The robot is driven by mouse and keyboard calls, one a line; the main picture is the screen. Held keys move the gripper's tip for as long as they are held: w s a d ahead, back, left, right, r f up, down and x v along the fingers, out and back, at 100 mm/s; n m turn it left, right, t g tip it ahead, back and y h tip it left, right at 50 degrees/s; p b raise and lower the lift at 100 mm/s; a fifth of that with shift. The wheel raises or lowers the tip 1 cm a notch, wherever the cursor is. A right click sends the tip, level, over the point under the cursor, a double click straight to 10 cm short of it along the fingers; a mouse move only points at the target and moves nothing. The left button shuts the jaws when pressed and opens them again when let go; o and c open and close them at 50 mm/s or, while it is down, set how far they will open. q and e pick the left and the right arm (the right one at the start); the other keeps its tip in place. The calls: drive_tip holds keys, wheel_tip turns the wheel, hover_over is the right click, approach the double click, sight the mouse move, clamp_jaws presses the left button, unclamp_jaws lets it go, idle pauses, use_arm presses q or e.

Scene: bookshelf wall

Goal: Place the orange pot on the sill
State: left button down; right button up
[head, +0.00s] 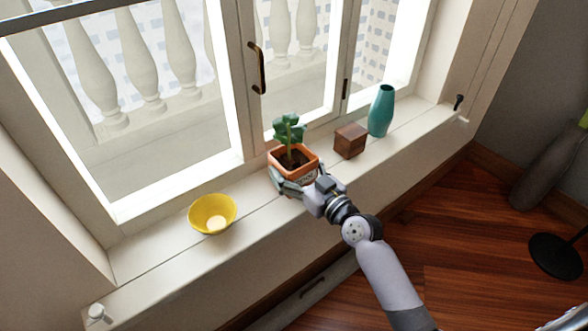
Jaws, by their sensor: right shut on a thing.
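The orange pot (295,155) is a square pot with dark soil and a green plant. It is upright at the white window sill (160,246), between the yellow bowl and the wooden box. My right gripper (290,184) is shut on the orange pot from the front, its fingers around the pot's lower sides. The fingers hide the pot's base, so I cannot tell whether it touches the sill. My left gripper is not in view.
On the sill, a yellow bowl (213,214) stands to the left; a brown wooden box (350,141) and a teal vase (381,111) stand to the right. The window frame with a handle (258,68) rises behind. The sill between bowl and pot is clear.

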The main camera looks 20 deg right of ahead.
drive_tip(key=o, duration=1.6)
drive_tip(key=shift+o, duration=0.2)
drive_tip(key=v, duration=1.2)
drive_tip(key=s+a+f+n+g, duration=0.1)
drive_tip(key=s+a+f+g, duration=0.55)
drive_tip(key=f, duration=0.25)
drive_tip(key=s+d+f+m+g+h, duration=0.1)
drive_tip(key=s+d+f+g+h, duration=0.2)
drive_tip(key=s, duration=0.4)
drive_tip(key=s+d+f+m+g+h, duration=0.2)
drive_tip(key=s+g+h, duration=0.1)
drive_tip(key=s, duration=0.4)
drive_tip(key=shift+s+d+f+g, duration=0.4)
drive_tip(key=shift+g, duration=0.05)
